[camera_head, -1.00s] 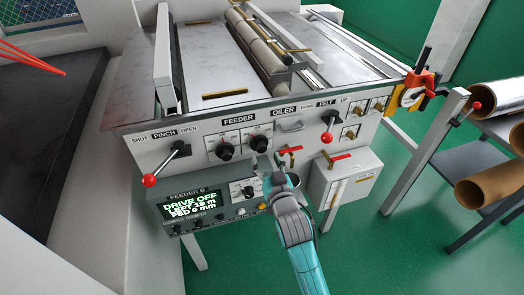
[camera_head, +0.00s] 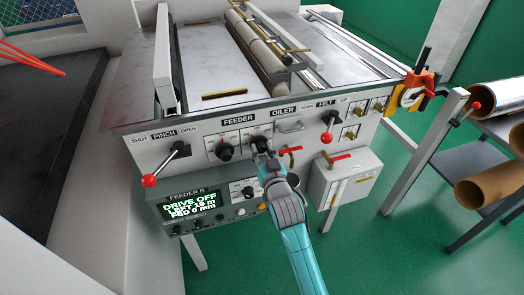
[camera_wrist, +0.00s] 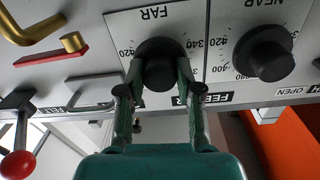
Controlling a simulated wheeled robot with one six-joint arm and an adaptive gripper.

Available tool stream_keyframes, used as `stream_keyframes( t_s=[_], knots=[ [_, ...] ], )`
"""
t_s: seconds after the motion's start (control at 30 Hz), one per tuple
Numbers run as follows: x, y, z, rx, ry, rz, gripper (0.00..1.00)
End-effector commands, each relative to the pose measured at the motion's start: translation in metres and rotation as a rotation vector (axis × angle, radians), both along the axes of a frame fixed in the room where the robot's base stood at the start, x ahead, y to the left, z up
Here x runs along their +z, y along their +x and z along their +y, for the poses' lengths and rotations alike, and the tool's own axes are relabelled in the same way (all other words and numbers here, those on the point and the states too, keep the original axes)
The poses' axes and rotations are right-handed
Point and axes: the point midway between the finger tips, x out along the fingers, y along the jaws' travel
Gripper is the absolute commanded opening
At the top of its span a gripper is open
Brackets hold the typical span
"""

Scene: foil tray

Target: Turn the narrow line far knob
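The black far knob (camera_wrist: 160,72) sits on a white dial plate marked FAR in the wrist view, which shows the panel upside down. In the head view it is the right one (camera_head: 259,143) of the two FEEDER knobs, partly covered by my gripper (camera_head: 260,156). My gripper's two fingers (camera_wrist: 158,80) stand one on each side of the knob, open around it; contact is not clear. The near knob (camera_wrist: 264,54) is beside it, and is the left FEEDER knob (camera_head: 225,152) in the head view. The exact dial reading is hidden.
A red-ball lever (camera_head: 150,180) at PINCH is to the left and another (camera_head: 327,138) at FELT to the right.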

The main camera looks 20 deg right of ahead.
Motion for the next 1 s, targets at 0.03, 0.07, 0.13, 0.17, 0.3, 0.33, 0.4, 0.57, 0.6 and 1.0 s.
stream_keyframes(
  t_s=[0.03, 0.07, 0.13, 0.17, 0.3, 0.33, 0.4, 0.57, 0.6, 1.0],
  knots=[
    [0.0, 0.0001, 0.0, 0.0, 0.0, 0.0, 0.0],
    [0.0, 0.0001, 0.0, 0.0, 0.001, 0.0, 0.0],
    [0.0, 0.0001, 0.0, 0.0, 0.005, 0.0, 0.0],
    [0.0, 0.0001, 0.0, 0.0, 0.008, 0.0, 0.0],
    [0.0, 0.0001, 0.0, 0.0, 0.045, 0.0, 0.0],
    [0.0, 0.0001, 0.0, 0.0, 0.057, 0.0, 0.0],
    [0.0, 0.0001, 0.0, 0.0, 0.093, 0.001, 0.0],
    [0.0, 0.0001, 0.0, 0.0, 0.205, 0.001, 0.0],
    [0.0, 0.0001, 0.0, 0.0, 0.236, 0.001, 0.0],
    [0.0002, 0.0001, 0.0, 0.0, 0.522, 0.001, 0.0]
  ],
)
